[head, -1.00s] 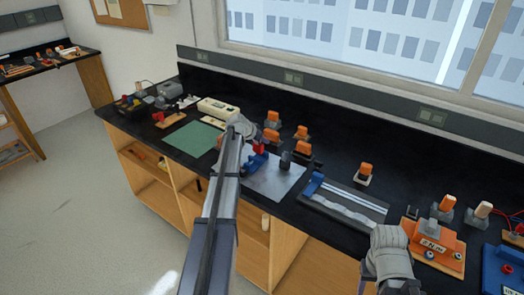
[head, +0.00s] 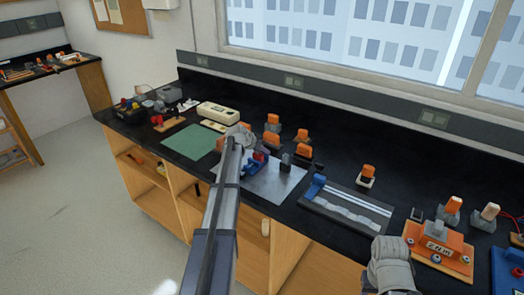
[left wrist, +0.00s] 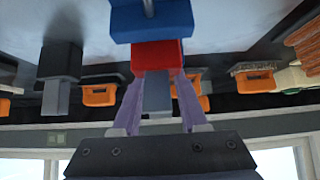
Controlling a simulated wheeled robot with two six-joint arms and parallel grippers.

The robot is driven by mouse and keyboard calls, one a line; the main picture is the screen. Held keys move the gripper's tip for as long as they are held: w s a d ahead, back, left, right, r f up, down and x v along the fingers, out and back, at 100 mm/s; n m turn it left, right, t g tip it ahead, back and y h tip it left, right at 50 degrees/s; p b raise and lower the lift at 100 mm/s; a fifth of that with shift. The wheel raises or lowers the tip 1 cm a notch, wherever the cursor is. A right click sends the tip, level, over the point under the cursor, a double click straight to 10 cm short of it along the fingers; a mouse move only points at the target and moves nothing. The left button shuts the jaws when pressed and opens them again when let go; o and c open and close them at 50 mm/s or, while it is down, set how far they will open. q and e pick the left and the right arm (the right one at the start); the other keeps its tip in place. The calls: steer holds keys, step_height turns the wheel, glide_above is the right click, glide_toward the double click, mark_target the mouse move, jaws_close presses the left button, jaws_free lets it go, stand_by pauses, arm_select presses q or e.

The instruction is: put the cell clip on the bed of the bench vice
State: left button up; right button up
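The cell clip is a red block (left wrist: 157,54) with a grey tab (left wrist: 157,95); its red part shows small in the head view (head: 258,155). My left gripper (left wrist: 160,78) has its purple fingers on both sides of the tab, shut on the clip. The blue bench vice (head: 251,167) stands on a grey sheet; it shows right beyond the clip in the left wrist view (left wrist: 152,24). The clip is over or against the vice; I cannot tell if it rests on the bed. My right gripper (head: 389,258) is low at the right, its fingers hidden.
A dark grey post block (head: 285,162) stands close right of the vice on the grey sheet (head: 274,186). Orange-topped blocks (head: 272,123) stand behind.

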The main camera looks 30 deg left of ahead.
arm_select(q)
steer(key=shift+o, duration=0.5)
steer(key=shift+r, duration=0.1)
steer(key=shift+r+p, duration=0.2)
steer(key=shift+p, duration=0.15)
steer(key=p+v, duration=0.8)
steer(key=v, duration=0.3)
steer(key=shift+s+r, duration=0.2)
steer(key=shift+s, duration=0.15)
steer(key=shift+d, duration=0.1)
